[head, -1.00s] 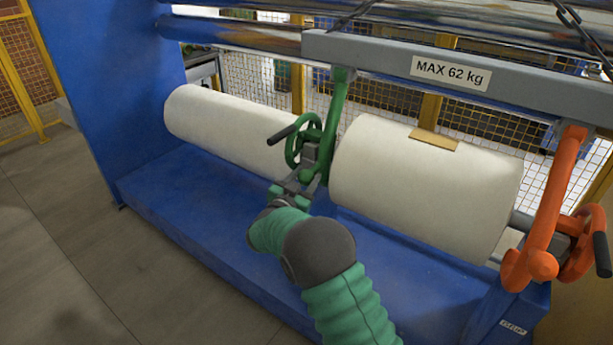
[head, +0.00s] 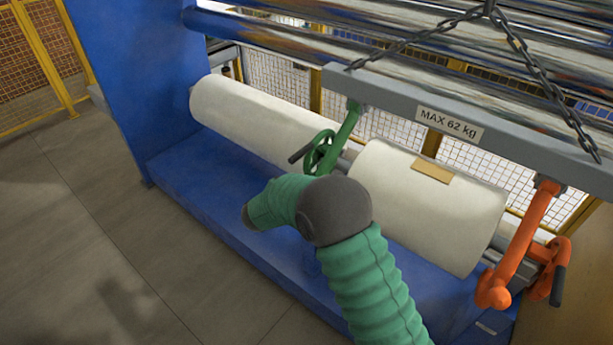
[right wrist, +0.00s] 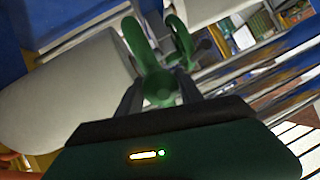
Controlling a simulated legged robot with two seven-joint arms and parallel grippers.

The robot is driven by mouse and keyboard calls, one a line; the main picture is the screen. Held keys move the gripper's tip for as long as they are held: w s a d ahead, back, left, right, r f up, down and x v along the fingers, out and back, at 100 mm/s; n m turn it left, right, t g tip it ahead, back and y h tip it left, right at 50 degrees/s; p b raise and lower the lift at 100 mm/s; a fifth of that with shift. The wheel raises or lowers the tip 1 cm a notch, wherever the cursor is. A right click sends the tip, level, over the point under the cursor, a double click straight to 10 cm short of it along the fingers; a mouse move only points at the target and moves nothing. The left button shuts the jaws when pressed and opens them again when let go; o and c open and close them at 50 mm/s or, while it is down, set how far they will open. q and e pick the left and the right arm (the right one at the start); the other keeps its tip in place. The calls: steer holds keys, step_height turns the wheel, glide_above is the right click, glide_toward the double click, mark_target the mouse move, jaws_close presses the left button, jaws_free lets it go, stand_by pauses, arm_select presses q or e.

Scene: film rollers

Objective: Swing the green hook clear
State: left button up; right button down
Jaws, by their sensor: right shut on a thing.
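The green hook (head: 345,128) hangs slanted from the grey beam (head: 395,98), between two white rolls. Its small green handwheel (head: 318,152) shows, but its lower end is hidden behind my right arm in the head view. In the right wrist view my right gripper (right wrist: 160,88) is shut on the lower part of the green hook (right wrist: 150,62), beside a white roll (right wrist: 70,95). I cannot tell whether the hook touches the roll's core. My left gripper is in neither view.
An orange hook (head: 522,240) hangs at the beam's right end, by the right roll (head: 430,205). Chains (head: 420,40) hold the beam. The left roll (head: 255,118) lies above the blue base (head: 205,165). Grey floor (head: 80,240) at left is clear.

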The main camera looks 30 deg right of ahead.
steer(key=shift+w+r, duration=0.15)
steer(key=shift+r, duration=0.25)
steer(key=c, duration=1.1)
jaws_free()
steer(key=shift+r, duration=0.1)
steer(key=o, duration=0.3)
steer(key=shift+a, duration=0.1)
steer(key=shift+a, duration=0.1)
steer(key=v, duration=1.6)
steer(key=shift+s+a+r, duration=0.2)
steer(key=shift+s, duration=0.1)
